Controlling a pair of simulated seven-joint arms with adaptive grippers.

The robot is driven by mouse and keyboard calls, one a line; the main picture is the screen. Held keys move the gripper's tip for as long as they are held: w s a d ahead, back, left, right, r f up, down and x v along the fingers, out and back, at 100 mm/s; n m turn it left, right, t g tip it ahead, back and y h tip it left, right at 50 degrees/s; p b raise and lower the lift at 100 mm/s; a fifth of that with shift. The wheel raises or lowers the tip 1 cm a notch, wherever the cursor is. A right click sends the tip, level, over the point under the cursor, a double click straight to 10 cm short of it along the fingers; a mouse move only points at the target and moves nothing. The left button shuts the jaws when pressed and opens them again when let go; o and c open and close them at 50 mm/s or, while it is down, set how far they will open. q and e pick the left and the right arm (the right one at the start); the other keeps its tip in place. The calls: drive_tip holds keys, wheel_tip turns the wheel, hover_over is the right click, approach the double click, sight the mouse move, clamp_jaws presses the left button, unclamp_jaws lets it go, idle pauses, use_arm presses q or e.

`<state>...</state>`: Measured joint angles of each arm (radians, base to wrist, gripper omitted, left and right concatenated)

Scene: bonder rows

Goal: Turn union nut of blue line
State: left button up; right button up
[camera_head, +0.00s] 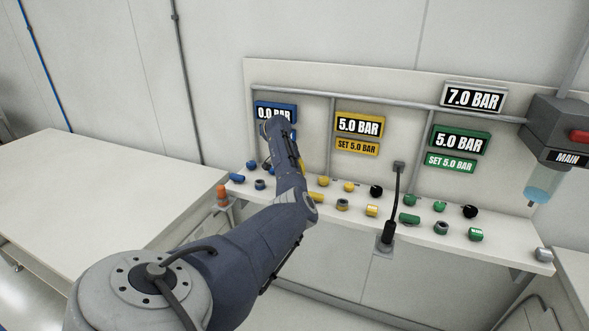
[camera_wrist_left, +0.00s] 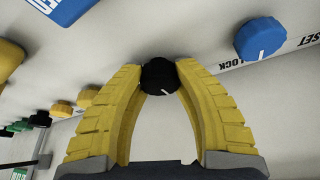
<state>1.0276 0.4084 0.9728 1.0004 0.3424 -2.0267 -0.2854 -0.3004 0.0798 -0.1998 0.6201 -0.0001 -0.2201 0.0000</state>
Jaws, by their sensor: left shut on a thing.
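My left gripper (camera_wrist_left: 161,72) has yellow ribbed fingers, and their tips press on either side of a black knob (camera_wrist_left: 158,76) with a white mark. A blue knob (camera_wrist_left: 260,38) with a white line sits to the right of it, near printed "LOCK" and "SET". In the head view the blue display (camera_head: 270,113) reads 0.0 BAR. Blue fittings (camera_head: 236,178) and (camera_head: 251,165) stand on the shelf beneath it. A dark-and-blue fitting (camera_head: 260,184), possibly the union nut, stands beside them. My left arm hides the gripper and part of the blue line there. My right gripper is not in view.
Yellow fittings (camera_head: 349,187) and green fittings (camera_head: 439,206) continue along the shelf to the right, each under a 5.0 BAR display. An orange-topped item (camera_head: 222,196) is at the shelf's left end. A bare table (camera_head: 80,190) is on the left.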

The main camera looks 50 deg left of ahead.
use_arm(q)
drive_tip(key=shift+r, duration=0.1)
idle(0.3)
drive_tip(key=o, duration=1.3)
drive_tip(key=v, duration=1.1)
drive_tip(key=shift+r, duration=0.4)
drive_tip(key=shift+s, duration=0.1)
